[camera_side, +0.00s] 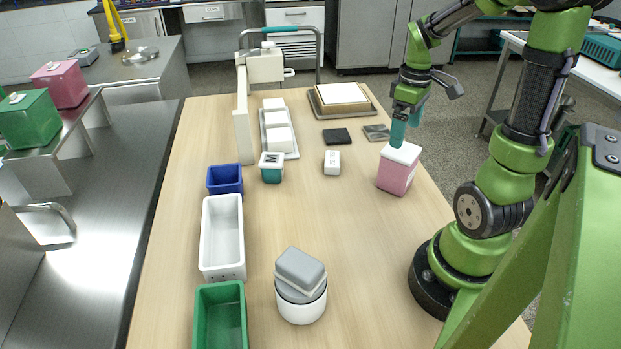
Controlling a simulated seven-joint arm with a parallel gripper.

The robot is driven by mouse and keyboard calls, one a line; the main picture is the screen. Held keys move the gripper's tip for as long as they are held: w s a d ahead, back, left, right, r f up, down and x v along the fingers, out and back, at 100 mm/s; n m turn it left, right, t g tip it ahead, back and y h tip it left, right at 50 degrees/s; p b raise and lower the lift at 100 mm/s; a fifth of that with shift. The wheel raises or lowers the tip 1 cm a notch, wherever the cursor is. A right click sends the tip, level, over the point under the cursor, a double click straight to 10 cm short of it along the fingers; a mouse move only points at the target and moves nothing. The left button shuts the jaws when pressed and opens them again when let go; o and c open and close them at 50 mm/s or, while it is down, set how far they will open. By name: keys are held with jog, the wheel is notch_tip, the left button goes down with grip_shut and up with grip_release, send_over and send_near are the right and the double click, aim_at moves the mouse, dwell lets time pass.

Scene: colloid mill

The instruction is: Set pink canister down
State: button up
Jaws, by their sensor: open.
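The pink canister (396,175) stands upright on the right side of the wooden table, near its right edge. It has a white lid (401,153). My gripper (398,140) points down right above the lid, with its teal fingers at or just over the lid's top. The jaws are open. I cannot tell from this view whether the fingers still touch a knob on the lid. Another pink canister (60,84) stands on a metal shelf at the far left.
Green canister (30,119) is on the left shelf. Blue bin (225,180), white bin (222,237) and green bin (220,318) line the table's left. A small white block (332,162), teal-and-white box (271,167) and dark pad (337,136) lie near the middle.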

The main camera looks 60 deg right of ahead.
jog(key=shift+r, duration=0.55)
jog(key=shift+w+a+r, duration=0.1)
jog(key=shift+a+r, duration=0.05)
jog(key=shift+r, duration=0.15)
jog(key=w+a+r+m+t+y, duration=0.1)
jog(key=a+r+m+t, duration=0.1)
jog(key=a, duration=0.9)
jog(key=a+r+m+t+y, duration=0.1)
jog(key=a+r+t, duration=0.4)
jog(key=a, duration=0.7)
jog(key=shift+w+r+m, duration=0.35)
jog(key=shift+r+m, duration=0.15)
